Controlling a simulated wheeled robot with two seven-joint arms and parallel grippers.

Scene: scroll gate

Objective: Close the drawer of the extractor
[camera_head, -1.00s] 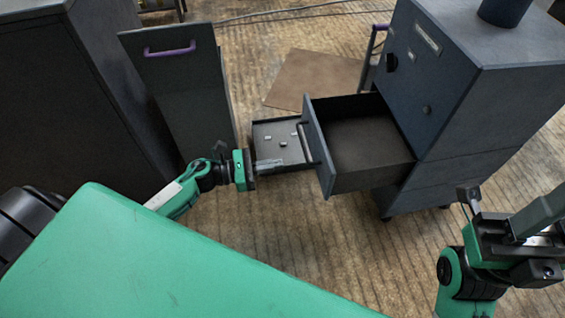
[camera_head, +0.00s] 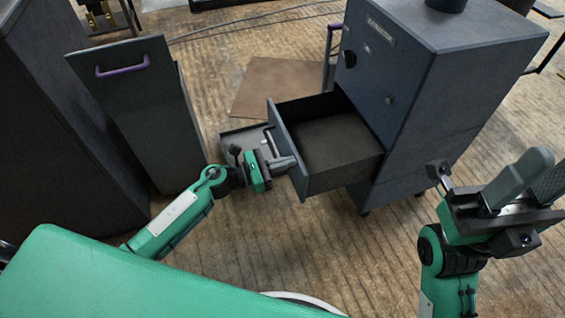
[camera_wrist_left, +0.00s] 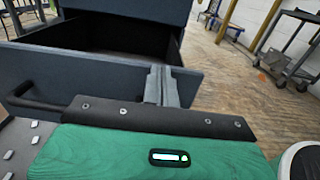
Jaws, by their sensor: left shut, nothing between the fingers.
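The extractor (camera_head: 420,90) is a dark blue-grey cabinet at the right of the head view. Its drawer (camera_head: 285,150) stands pulled far out, with its dark, empty-looking inside showing. The wrist view shows the drawer front (camera_wrist_left: 100,80) with a dark bar handle (camera_wrist_left: 40,105). My left gripper (camera_head: 292,162) is shut and empty at the drawer's outer face; its fingers (camera_wrist_left: 160,85) point at the panel, right of the handle in the wrist view. I cannot tell whether they touch it. My right gripper (camera_head: 530,180) is open and empty, in front of the extractor at the right.
A dark panel with a purple handle (camera_head: 122,67) stands at the left beside a large dark cabinet (camera_head: 40,110). A low grey tray (camera_head: 238,138) lies beyond my left gripper. A brown board (camera_head: 275,85) lies on the wooden floor. A cart (camera_wrist_left: 290,45) stands far right in the wrist view.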

